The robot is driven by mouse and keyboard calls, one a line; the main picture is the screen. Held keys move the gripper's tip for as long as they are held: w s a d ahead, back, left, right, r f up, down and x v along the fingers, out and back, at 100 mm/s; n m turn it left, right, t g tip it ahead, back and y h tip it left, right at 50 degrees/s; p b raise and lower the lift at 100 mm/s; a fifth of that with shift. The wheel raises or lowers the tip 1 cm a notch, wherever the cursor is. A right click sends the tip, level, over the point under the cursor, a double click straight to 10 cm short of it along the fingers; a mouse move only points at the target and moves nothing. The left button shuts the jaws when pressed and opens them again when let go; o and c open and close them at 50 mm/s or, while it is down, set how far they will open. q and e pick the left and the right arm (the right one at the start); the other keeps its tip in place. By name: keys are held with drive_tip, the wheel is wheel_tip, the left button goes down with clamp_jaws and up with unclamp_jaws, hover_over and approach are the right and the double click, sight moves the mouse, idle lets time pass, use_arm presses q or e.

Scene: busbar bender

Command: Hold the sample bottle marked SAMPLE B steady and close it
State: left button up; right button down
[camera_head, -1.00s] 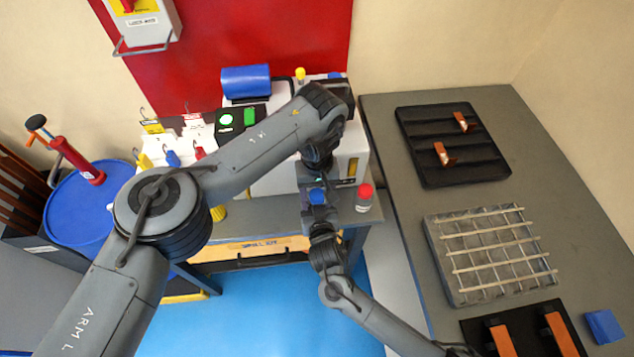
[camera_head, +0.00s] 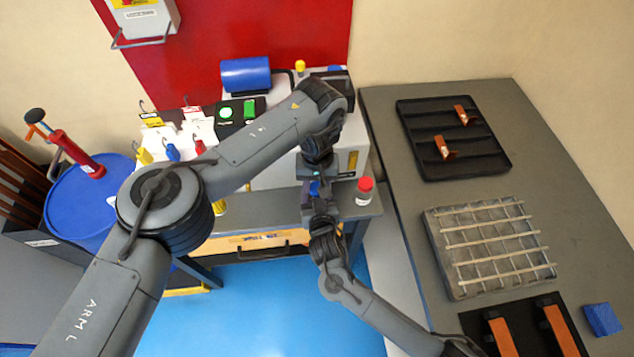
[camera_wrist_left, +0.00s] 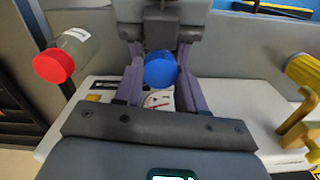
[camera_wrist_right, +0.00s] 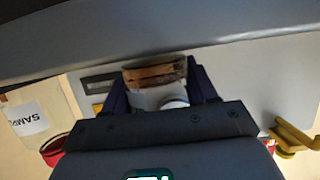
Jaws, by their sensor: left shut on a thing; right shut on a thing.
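A blue cap (camera_head: 314,187) shows between the arms in the head view. In the left wrist view the blue cap (camera_wrist_left: 161,69) sits between the purple fingers of my left gripper (camera_wrist_left: 160,78), which is shut on it. My right gripper (camera_wrist_right: 160,92) is shut on a bottle (camera_wrist_right: 155,76) with brown contents and a pale band. The two grippers meet close together, left above right. The held bottle's marking is not readable, and I cannot tell whether the cap touches its neck. Another bottle, red-capped (camera_head: 364,190), stands just right of the grippers; its label in the right wrist view starts "SAM" (camera_wrist_right: 27,118).
The grey bench (camera_head: 270,209) is under the grippers, with a white machine (camera_head: 270,174) behind. A grey table (camera_head: 395,125) at right bears a black tray (camera_head: 455,160) and a wire-topped block (camera_head: 490,250). A blue drum (camera_head: 75,210) stands left.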

use_arm(q)
drive_tip(key=shift+m, duration=0.8)
drive_tip(key=o, duration=1.2)
drive_tip(key=shift+c, duration=0.2)
drive_tip(key=shift+r, duration=2.25)
drive_tip(key=shift+r, duration=0.1)
drive_tip(key=shift+c, duration=0.4)
